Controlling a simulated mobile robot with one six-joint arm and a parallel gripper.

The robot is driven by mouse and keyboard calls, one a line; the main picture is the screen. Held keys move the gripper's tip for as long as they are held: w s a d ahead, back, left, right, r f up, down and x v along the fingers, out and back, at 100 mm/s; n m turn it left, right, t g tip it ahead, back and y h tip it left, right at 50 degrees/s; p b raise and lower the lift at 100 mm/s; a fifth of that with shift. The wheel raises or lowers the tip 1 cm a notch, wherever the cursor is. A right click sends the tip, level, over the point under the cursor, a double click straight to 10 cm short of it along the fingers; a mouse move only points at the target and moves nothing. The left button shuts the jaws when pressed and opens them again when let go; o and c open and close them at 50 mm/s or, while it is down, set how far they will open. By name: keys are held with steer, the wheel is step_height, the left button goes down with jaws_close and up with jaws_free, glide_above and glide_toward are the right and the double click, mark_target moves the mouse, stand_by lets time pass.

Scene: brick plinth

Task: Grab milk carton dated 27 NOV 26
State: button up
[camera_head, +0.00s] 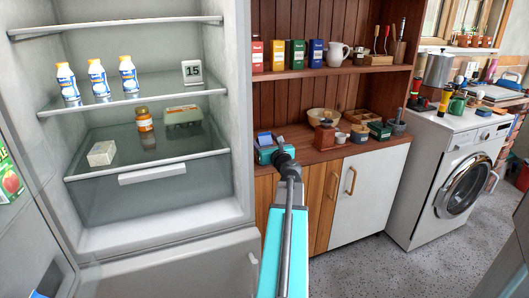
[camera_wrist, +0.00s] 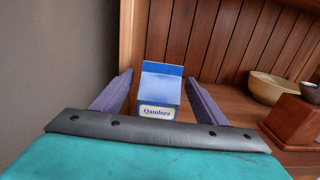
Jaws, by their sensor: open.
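In the wrist view a blue carton with a white label (camera_wrist: 158,112) stands upright ahead of my gripper (camera_wrist: 160,78). The label seems to read "Qandura"; no date is legible. My gripper is open, with one purple finger on each side of the carton in the picture. I cannot tell how far the carton lies between them. In the head view my teal gripper (camera_head: 272,153) is at the wooden counter's left end, and a small blue shape, probably the carton (camera_head: 264,138), shows beside it.
Right of my gripper are a brown box-shaped object (camera_wrist: 297,118) and a bowl (camera_wrist: 272,88). A washing machine (camera_head: 455,165) stands right.

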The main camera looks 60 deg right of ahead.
stand_by(0.4)
steer(key=c, duration=1.3)
steer(key=shift+r, duration=0.15)
steer(key=shift+c, duration=0.2)
